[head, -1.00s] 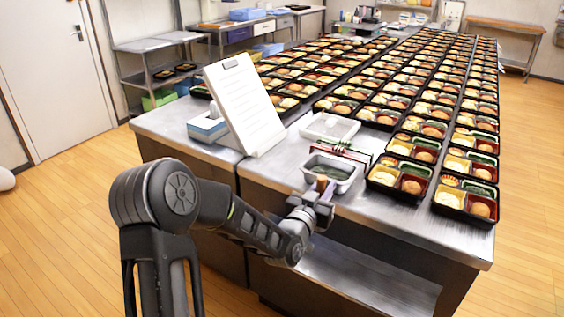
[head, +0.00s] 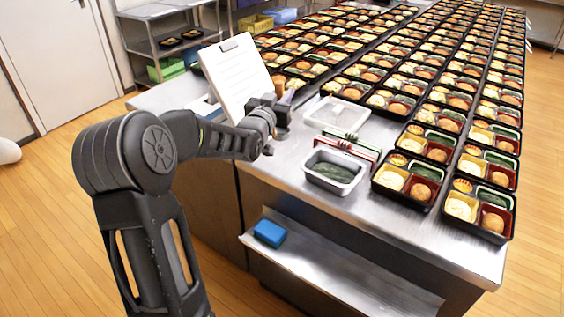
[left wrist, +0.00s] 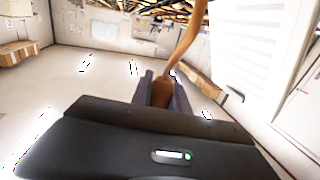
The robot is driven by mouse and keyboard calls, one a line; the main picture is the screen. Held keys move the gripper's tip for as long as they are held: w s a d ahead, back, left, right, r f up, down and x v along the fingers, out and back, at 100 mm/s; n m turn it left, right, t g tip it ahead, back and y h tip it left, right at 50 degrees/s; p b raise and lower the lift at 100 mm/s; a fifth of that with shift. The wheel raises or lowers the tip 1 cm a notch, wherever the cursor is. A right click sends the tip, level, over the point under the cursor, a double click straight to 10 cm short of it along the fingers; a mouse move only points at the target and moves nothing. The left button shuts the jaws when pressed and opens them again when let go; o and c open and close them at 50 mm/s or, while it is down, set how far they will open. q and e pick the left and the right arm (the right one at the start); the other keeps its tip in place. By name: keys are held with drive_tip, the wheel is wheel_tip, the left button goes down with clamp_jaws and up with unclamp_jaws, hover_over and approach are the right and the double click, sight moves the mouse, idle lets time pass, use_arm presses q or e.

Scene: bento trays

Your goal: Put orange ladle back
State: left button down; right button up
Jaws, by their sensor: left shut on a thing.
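My left gripper (head: 278,100) is shut on the orange-brown ladle (left wrist: 187,45). In the left wrist view its fingers (left wrist: 163,92) close around the ladle's lower visible part, and the thin handle runs up and out of the picture. In the head view only a small brown piece of the ladle (head: 279,82) shows above the gripper. The gripper is in front of the clipboard stand (head: 236,75), near the counter's left front corner. The ladle's far end is hidden. My right gripper is not in view.
A metal tray of green food (head: 334,172) sits near the counter's front edge. Behind it are a red and green rack (head: 348,146) and a pale, shallow tray (head: 336,115). Filled bento boxes (head: 408,180) cover the right and back. A blue block (head: 269,232) lies on the lower shelf.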

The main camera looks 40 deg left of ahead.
use_arm(q)
drive_tip(key=shift+w+f+p, duration=0.1)
drive_tip(key=shift+f+p, duration=0.4)
drive_tip(key=shift+f, duration=2.65)
wheel_tip(320, 180, down, 3)
drive_tip(key=shift+f+p, duration=0.2)
drive_tip(key=shift+p, duration=0.15)
drive_tip(key=shift+f, duration=0.2)
drive_tip(key=shift+f, duration=0.15)
drive_tip(key=c, duration=1.3)
unclamp_jaws()
